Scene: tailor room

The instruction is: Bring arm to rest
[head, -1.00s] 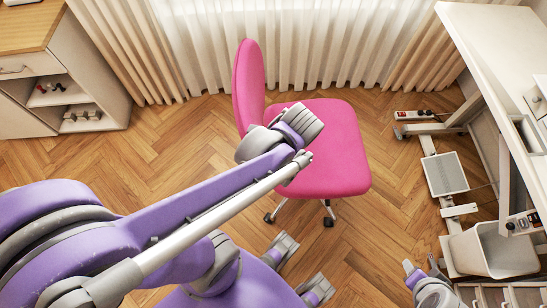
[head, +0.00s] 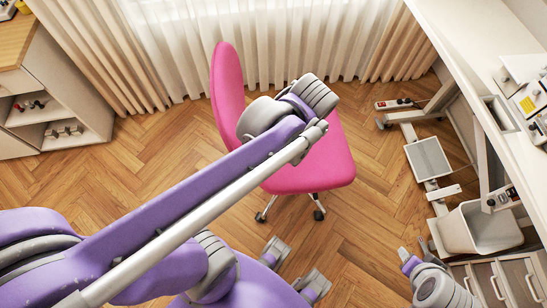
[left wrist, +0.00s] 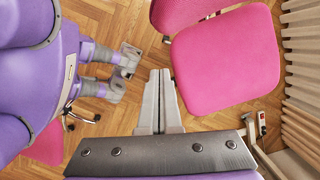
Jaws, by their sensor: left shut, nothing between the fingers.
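My left arm (head: 190,200) crosses the head view from the lower left. Its grey joint (head: 305,98) shows in front of the pink chair (head: 325,155). My left gripper does not show in the head view. In the left wrist view the left gripper (left wrist: 160,75) has its two fingers together, with nothing between them, over the wood floor beside the pink chair seat (left wrist: 225,62). My right gripper (head: 413,250) is low at the right of the head view, its fingertips apart and empty, left of a white bin.
A white desk (head: 465,60) with a metal frame stands on the right. The white bin (head: 470,225) and drawers (head: 505,280) are under it. A cabinet (head: 60,100) is at the left, curtains (head: 260,45) at the back. Bare floor (head: 150,160) lies between.

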